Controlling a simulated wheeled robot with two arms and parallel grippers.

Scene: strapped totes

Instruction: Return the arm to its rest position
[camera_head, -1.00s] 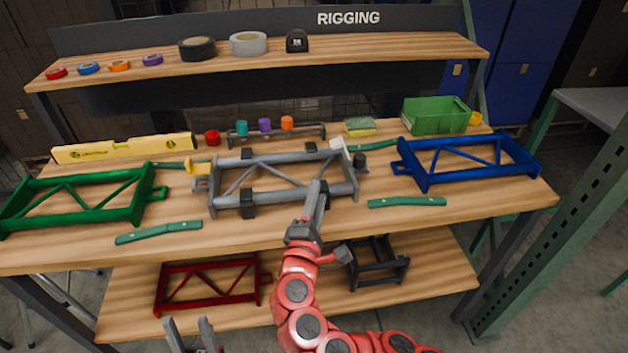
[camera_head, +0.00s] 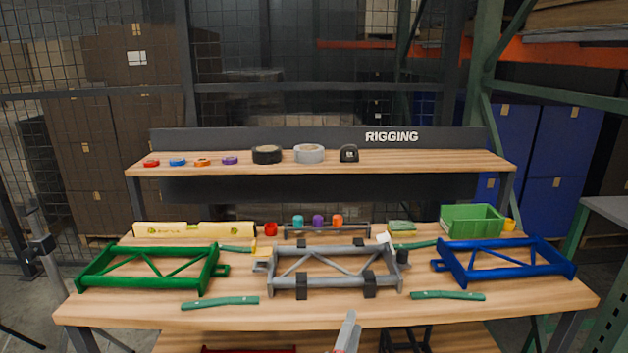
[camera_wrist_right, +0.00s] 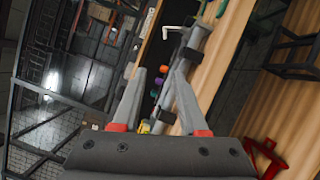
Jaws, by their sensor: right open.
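My right gripper (camera_head: 347,333) shows at the bottom middle of the head view, in front of the bench's front edge and apart from the frames. In the right wrist view its two fingers (camera_wrist_right: 160,80) are spread with nothing held between them. The grey frame (camera_head: 330,265) sits at the bench's middle with black blocks on it and a white piece at its back right corner. The green frame (camera_head: 150,262) is on the left, the blue frame (camera_head: 505,262) on the right. My left gripper is out of view.
The wooden bench (camera_head: 330,318) also holds two green strips (camera_head: 220,303) (camera_head: 447,295) near the front, a yellow level (camera_head: 195,229) and a green bin (camera_head: 472,221). A raised shelf (camera_head: 420,160) carries tape rolls. The lower shelf is mostly cut off.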

